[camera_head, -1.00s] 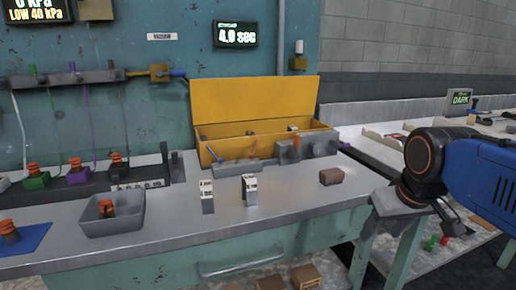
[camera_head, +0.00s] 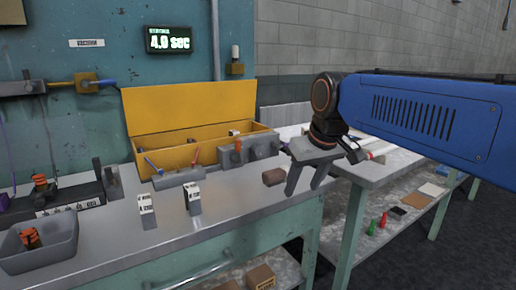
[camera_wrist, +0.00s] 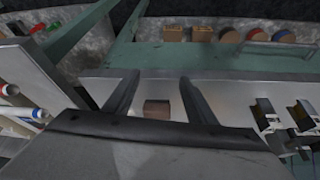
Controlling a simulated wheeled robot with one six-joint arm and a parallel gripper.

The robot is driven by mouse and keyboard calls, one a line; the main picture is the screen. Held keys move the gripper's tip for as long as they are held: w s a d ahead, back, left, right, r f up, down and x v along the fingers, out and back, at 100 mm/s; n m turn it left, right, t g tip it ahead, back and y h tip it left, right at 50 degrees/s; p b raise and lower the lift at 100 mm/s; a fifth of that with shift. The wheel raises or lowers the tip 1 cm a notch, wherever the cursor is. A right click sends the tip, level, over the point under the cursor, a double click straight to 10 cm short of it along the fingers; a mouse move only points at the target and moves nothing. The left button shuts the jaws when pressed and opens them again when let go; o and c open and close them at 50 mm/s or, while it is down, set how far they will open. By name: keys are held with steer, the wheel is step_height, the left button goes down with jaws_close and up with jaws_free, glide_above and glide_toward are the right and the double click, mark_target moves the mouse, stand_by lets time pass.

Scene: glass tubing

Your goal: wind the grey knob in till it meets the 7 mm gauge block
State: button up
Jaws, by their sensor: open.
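A grey fixture with round, knob-like parts (camera_head: 248,151) stands at the back of the bench, against the right end of the yellow box; I cannot tell which part is the knob to wind. Two upright pale blocks with dark printing, one left (camera_head: 147,205) and one right (camera_head: 193,199), stand on the bench; their print is too small to read, so I cannot tell which is 7 mm. My gripper (camera_head: 305,181) is open and points down over the bench's right end, right of and apart from these things. In the wrist view its fingers (camera_wrist: 158,97) are spread and empty.
A brown block (camera_head: 274,177) lies on the bench just left of my gripper; it also shows between the fingers in the wrist view (camera_wrist: 157,109). An open yellow box (camera_head: 165,160) stands behind. A grey bin (camera_head: 45,243) sits at left.

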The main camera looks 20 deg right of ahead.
steer(key=w+a+r+n, duration=0.1)
steer(key=w+r, duration=0.7)
steer(key=w, duration=0.3)
steer(key=w+r+n, duration=0.1)
steer(key=w+r, duration=0.7)
steer(key=w, duration=0.3)
glide_toward(260, 149)
steer(key=shift+y, duration=0.4)
steer(key=x, duration=0.9)
steer(key=shift+d, duration=0.3)
steer(key=c, duration=1)
